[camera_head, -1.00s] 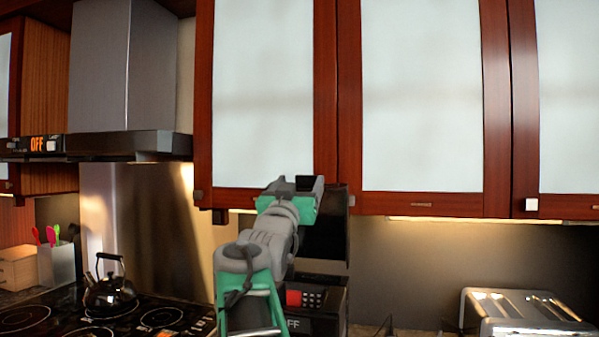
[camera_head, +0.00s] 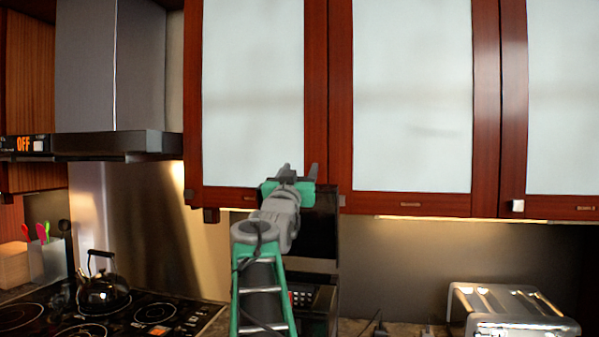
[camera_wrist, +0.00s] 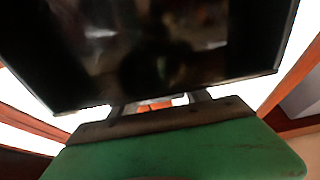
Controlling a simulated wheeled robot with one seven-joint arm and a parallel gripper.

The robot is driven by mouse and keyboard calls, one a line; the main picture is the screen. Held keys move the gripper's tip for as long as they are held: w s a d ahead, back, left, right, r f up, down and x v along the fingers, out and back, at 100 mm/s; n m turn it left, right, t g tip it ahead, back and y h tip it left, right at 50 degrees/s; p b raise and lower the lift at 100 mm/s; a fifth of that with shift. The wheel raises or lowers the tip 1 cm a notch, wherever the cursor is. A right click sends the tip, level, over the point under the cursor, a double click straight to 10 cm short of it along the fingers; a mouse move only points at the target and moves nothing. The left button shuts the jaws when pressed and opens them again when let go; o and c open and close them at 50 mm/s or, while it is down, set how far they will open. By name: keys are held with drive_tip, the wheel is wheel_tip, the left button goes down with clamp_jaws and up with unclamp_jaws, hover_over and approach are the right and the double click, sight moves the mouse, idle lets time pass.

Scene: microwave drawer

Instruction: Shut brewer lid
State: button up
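The brewer (camera_head: 327,298) is a black machine on the counter, partly hidden behind my arm. Its black lid (camera_head: 323,232) stands raised, roughly upright, below the wall cabinets. My gripper (camera_head: 299,171) is up near the lid's top edge, with its two fingers apart and nothing seen between them. In the wrist view, the dark glossy lid (camera_wrist: 160,45) fills the upper middle, and the fingertips of my gripper (camera_wrist: 158,103) show at its lower edge. I cannot tell whether they touch it.
Red-framed wall cabinets (camera_head: 411,200) hang close behind and above my gripper. A toaster (camera_head: 510,310) stands on the counter at right. A kettle (camera_head: 102,285) sits on the stove (camera_head: 90,333) at left, under a range hood (camera_head: 110,143).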

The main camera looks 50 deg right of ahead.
clamp_jaws()
idle(0.3)
idle(0.3)
